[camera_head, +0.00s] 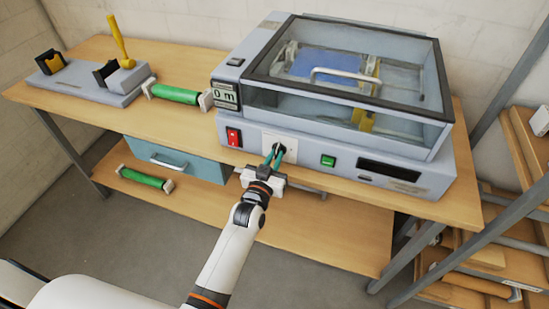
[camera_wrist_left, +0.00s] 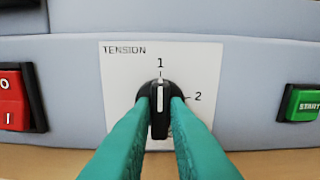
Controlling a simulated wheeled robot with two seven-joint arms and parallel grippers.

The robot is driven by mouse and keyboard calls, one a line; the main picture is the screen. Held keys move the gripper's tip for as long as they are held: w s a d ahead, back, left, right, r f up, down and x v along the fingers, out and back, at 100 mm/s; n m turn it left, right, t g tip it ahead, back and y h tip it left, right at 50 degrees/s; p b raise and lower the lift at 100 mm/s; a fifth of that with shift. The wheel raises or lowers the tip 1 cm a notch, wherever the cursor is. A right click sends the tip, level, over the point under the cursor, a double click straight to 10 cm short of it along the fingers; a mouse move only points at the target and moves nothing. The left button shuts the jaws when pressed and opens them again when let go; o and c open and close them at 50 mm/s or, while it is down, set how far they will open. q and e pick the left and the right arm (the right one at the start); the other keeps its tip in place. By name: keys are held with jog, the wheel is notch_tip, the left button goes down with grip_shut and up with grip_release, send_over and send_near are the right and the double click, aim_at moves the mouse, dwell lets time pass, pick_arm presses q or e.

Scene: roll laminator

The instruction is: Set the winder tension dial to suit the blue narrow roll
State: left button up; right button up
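The tension dial (camera_wrist_left: 160,105) is a black knob with a white pointer line on a white plate marked "TENSION". In the left wrist view its pointer is upright, at the mark 1; the mark 2 is to its right, and lower marks are hidden by my fingers. My left gripper (camera_head: 274,158) is at the dial on the laminator front (camera_head: 330,160), its green fingers on either side of the knob. Whether the fingers press on it is hard to tell. A blue sheet or roll (camera_head: 318,64) shows under the laminator's clear lid. My right gripper is out of view.
A red switch (camera_head: 233,137) is left of the dial and a green START button (camera_head: 328,161) right of it. Green rolls lie on the table (camera_head: 175,94) and the lower shelf (camera_head: 143,178). A grey stand (camera_head: 95,88) is at left.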

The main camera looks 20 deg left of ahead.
pick_arm(q)
jog(key=o, duration=0.3)
jog(key=shift+o, duration=0.2)
jog(key=shift+s, duration=0.1)
jog(key=shift+s+f, duration=0.1)
jog(key=shift+s, duration=0.25)
jog(key=s+b, duration=0.2)
jog(key=s, duration=0.9)
jog(key=shift+a, duration=0.2)
